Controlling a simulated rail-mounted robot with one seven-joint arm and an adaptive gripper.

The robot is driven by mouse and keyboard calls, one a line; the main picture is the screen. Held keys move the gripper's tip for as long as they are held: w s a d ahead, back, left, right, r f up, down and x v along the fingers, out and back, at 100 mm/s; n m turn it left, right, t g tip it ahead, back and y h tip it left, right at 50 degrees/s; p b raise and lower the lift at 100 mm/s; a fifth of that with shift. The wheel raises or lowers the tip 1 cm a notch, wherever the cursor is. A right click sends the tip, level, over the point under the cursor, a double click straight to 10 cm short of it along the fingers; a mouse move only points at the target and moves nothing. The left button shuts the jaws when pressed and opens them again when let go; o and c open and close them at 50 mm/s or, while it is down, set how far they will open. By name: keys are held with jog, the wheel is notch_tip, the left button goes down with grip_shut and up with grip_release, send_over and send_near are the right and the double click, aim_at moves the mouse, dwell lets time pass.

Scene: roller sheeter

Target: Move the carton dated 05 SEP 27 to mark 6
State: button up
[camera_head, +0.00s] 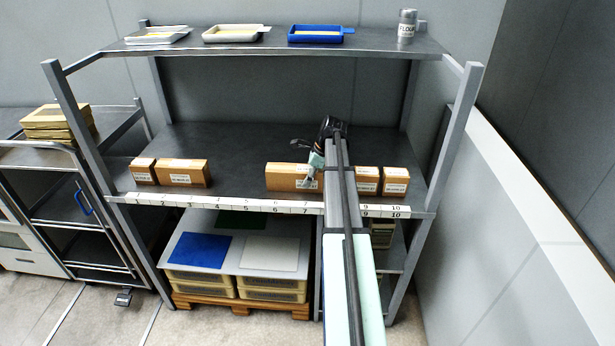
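Several brown cartons with white labels stand on the middle shelf: a small one (143,171) at far left, a wider one (183,173) beside it, a long one (285,177) behind marks 6 and 7, and two small ones (367,181) (396,181) behind marks 9 and 10. The label dates are too small to read, so I cannot tell which is dated 05 SEP 27. Mark 6 (275,207) is on the white number strip along the shelf's front edge. My gripper (310,178) is at the right part of the long carton; its fingers are too small to judge.
My arm crosses the shelf front around mark 8 and hides what is behind it. The shelf (238,180) is clear around marks 4 and 5. Trays (236,34) and a flour shaker (406,27) stand on the top shelf. Crates (272,291) sit below; a wall is at right.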

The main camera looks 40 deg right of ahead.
jog(key=shift+o, duration=1.1)
jog(key=shift+r, duration=0.1)
jog(key=b+v, duration=0.2)
jog(key=v, duration=1)
